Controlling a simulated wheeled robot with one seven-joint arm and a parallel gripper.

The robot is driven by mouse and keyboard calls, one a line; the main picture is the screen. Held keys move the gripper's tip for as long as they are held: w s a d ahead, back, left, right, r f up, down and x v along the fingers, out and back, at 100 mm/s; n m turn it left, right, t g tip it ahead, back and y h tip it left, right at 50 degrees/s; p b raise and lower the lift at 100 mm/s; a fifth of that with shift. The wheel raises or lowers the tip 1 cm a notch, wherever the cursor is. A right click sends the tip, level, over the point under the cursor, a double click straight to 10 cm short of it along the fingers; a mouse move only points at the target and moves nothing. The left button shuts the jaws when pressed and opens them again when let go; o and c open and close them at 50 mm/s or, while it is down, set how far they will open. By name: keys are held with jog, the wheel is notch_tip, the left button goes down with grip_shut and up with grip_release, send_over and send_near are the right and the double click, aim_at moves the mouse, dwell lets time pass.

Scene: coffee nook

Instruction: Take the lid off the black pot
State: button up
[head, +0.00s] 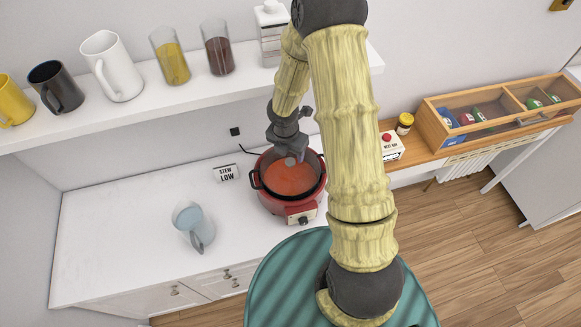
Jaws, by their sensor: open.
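The black pot (256,181) sits inside a red cooker (272,203) on the white counter. Its black rim and side handle show, and an orange surface (290,180) fills its opening. A small grey round piece (291,161) shows over the orange, just below my gripper; it may be the knob of a clear lid, but I cannot tell. My gripper (289,152) points down over the back part of the pot, open. Its fingertips are too small to tell whether they touch anything. My arm hides the area to the right of the pot.
A sign reading "STEW LOW" (226,173) and a glass jug (194,226) stand left of the cooker. Mugs and jars line the shelf (140,106) above. A yellow-lidded jar (404,123) and a wooden case (452,135) are at right.

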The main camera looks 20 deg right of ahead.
aim_at(290, 161)
jog(key=f, duration=0.5)
jog(key=shift+w+d+f, duration=0.1)
jog(key=shift+w, duration=0.25)
grip_shut()
